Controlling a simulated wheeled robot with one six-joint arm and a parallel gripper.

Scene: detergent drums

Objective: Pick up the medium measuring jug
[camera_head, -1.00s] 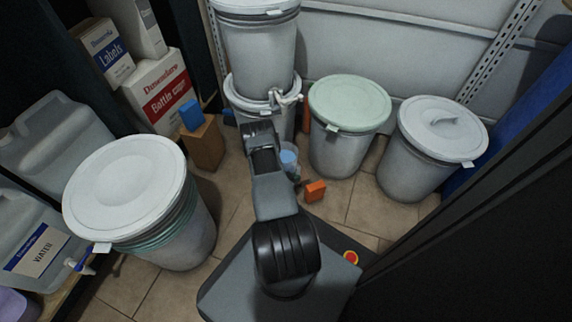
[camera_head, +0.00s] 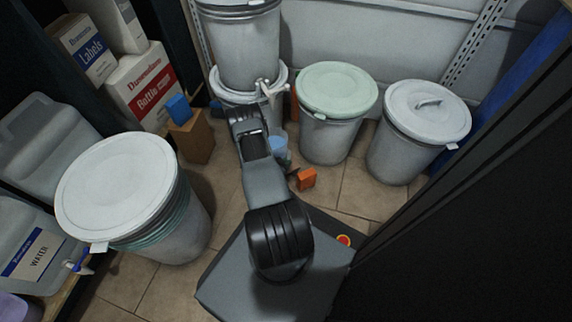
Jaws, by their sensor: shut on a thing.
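A clear measuring jug with a pale blue tint (camera_head: 279,147) shows just right of my arm, low in front of the stacked drums. Its left side is hidden behind my arm, and I cannot tell its size class or whether it touches the floor. My arm reaches forward and bends down at its far end. My gripper and its fingertips are hidden behind the arm links, so its hold on the jug cannot be seen.
An orange block (camera_head: 306,179) lies on the floor near the jug. Stacked drums (camera_head: 240,45) with a white tap (camera_head: 268,88) stand behind. A green-lidded drum (camera_head: 337,90) and a white-lidded drum (camera_head: 428,110) stand right; a large drum (camera_head: 116,187) stands left. A box (camera_head: 192,138) bears a blue block (camera_head: 178,107).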

